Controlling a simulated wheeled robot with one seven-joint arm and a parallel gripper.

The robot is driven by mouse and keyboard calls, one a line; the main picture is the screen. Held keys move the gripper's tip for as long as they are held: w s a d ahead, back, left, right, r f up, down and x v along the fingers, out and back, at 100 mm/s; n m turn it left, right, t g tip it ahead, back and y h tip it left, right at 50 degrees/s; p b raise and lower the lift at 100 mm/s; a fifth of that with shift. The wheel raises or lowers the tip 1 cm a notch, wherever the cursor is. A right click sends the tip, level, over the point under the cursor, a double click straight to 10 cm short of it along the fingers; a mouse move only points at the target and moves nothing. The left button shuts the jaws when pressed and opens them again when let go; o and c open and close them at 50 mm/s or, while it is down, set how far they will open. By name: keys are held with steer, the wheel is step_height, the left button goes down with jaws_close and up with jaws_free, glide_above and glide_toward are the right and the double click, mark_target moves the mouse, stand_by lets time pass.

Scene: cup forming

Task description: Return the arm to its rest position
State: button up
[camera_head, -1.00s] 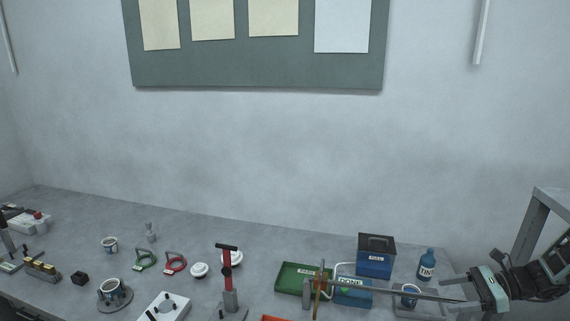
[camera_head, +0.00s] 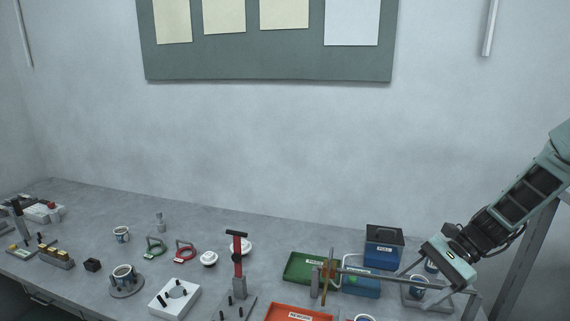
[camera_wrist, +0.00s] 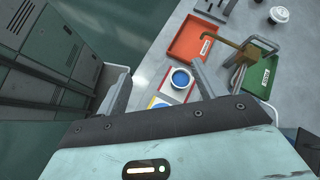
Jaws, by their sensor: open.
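My gripper (camera_head: 436,279) is at the right end of the bench, above its surface, with my arm reaching in from the right. The wrist view shows its two fingers (camera_wrist: 157,88) apart with nothing held between them. Past the fingers, a cup with a blue inside (camera_wrist: 181,78) stands on the bench beside the right finger. In the head view a cup (camera_head: 415,288) stands on a grey base behind my gripper, and the blue bottle beside it is mostly hidden by my gripper.
A green tray (camera_head: 300,267), a blue box (camera_head: 384,245) and an orange-red tray (camera_head: 290,312) lie left of my gripper. Grey lockers (camera_wrist: 50,50) show left in the wrist view. The space above the bench is clear.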

steer(key=s+a+r+n+g+h+b, duration=0.2)
steer(key=s+a+n+h, duration=0.1)
steer(key=s+a+n, duration=0.4)
steer(key=s+a+r+n+t+h+b, duration=0.1)
steer(key=s+a+n+t+h+b, duration=0.1)
steer(key=s+n, duration=0.5)
steer(key=s+a+r+n+t+h+b, duration=0.1)
steer(key=s+a+n+h, duration=0.3)
steer(key=s, duration=0.8)
steer(key=a+n+t+b, duration=0.1)
steer(key=a+n, duration=0.1)
steer(key=shift+r+n+h+b, duration=0.25)
steer(key=shift+n+h+b, duration=0.05)
steer(key=shift+n+b, duration=0.1)
